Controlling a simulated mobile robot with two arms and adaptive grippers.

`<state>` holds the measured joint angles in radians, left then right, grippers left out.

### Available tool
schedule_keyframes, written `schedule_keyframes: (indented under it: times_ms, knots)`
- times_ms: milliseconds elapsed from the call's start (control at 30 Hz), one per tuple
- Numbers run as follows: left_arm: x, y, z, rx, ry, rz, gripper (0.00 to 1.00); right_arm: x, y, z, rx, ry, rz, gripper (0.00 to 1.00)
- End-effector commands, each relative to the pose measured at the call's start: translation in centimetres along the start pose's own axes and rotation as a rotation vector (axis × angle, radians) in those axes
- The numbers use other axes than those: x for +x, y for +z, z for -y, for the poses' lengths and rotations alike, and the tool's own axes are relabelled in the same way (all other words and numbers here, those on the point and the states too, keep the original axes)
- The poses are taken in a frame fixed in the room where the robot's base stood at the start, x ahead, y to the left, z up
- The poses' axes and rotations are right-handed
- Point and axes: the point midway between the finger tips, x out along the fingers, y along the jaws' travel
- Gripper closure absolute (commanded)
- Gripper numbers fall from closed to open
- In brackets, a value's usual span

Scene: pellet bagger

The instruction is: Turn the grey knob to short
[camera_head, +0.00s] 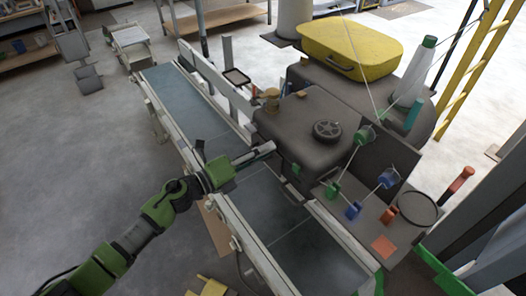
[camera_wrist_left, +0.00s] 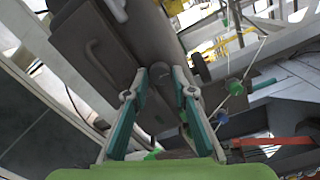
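A dark round knob (camera_head: 327,130) sits on top of the dark grey machine housing (camera_head: 285,125) in the head view; I cannot tell whether it is the task's grey knob. My left gripper (camera_head: 268,149) is beside the housing's left side, above the conveyor. In the left wrist view its two fingers (camera_wrist_left: 161,74) are apart, pointing at the machine. A dark grey rounded piece (camera_wrist_left: 158,98) shows between them; I cannot tell whether they touch it. No markings for short are readable. My right gripper is not in view.
A conveyor (camera_head: 205,145) runs below my left arm. Green (camera_head: 333,190), blue (camera_head: 353,211) and red (camera_head: 389,215) parts stand on the panel at the right. A yellow lid (camera_head: 350,48) lies behind the housing. Open floor is at the left.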

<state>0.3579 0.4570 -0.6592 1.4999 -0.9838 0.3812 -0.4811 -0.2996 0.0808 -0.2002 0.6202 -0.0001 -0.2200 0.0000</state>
Motion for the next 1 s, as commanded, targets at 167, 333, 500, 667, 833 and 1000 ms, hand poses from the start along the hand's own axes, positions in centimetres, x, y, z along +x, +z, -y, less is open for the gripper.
schedule_keyframes:
  times_ms: [167, 333, 500, 667, 833, 1000]
  knots:
    - [0.0, 0.0, 0.0, 0.001, 0.000, 0.000, 0.63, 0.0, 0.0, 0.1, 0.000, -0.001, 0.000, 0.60]
    - [0.0, 0.0, 0.0, 0.001, 0.000, -0.001, 0.63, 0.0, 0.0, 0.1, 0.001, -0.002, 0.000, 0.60]
    - [-1.3, -0.1, -0.2, 0.001, 0.003, -0.001, 0.63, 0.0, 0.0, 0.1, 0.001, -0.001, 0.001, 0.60]
    - [-4.3, -0.1, -0.3, 0.000, 0.005, -0.001, 0.63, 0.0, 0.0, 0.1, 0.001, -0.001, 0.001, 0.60]
    - [-8.0, -0.1, -0.2, 0.000, 0.004, -0.001, 0.63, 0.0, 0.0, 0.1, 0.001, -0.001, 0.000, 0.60]
    - [-10.7, 0.0, -0.2, -0.002, 0.003, 0.000, 0.63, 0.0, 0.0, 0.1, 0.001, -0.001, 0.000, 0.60]
